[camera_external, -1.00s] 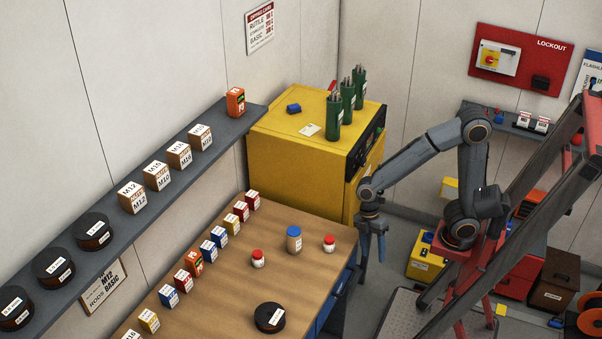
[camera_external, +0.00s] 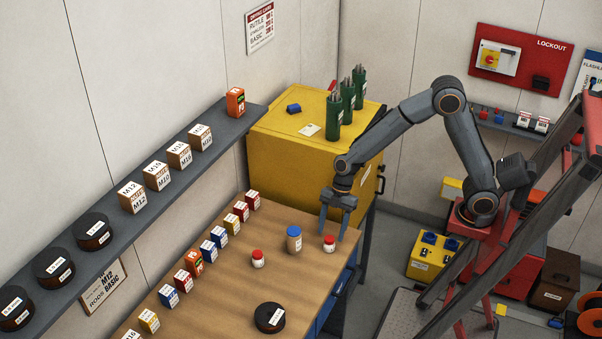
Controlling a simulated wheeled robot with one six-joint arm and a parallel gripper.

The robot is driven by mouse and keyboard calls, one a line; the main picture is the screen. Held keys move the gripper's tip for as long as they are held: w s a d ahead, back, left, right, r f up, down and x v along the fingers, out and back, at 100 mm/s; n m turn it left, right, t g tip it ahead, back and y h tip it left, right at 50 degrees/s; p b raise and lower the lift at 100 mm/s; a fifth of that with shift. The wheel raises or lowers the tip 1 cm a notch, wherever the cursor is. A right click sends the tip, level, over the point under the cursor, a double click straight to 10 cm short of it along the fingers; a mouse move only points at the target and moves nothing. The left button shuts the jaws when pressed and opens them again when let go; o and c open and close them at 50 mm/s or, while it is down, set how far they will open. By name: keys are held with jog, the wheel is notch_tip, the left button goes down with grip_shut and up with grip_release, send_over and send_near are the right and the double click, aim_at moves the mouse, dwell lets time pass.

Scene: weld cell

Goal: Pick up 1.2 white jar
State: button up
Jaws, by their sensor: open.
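Two small white jars with red lids stand upright on the wooden workbench (camera_external: 215,290). One white jar (camera_external: 258,260) is left of a taller tan jar with a blue lid (camera_external: 294,241). The other white jar (camera_external: 329,245) is right of it, near the bench's right edge. I cannot read which label says 1.2. My gripper (camera_external: 334,234) is open and empty, pointing down. Its fingers appear just above or around the right white jar. I cannot tell the exact gap.
A row of small labelled boxes (camera_external: 208,248) lines the bench's back. A black round tin (camera_external: 269,318) lies at the front. A yellow cabinet (camera_external: 285,155) with green canisters (camera_external: 347,100) stands behind. A grey shelf (camera_external: 120,228) runs along the left wall.

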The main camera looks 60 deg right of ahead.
aim_at(330, 237)
jog(key=shift+p+x, duration=0.5)
jog(key=shift+x, duration=1.65)
jog(key=c, duration=1.1)
jog(key=shift+c, duration=0.2)
jog(key=shift+r, duration=0.1)
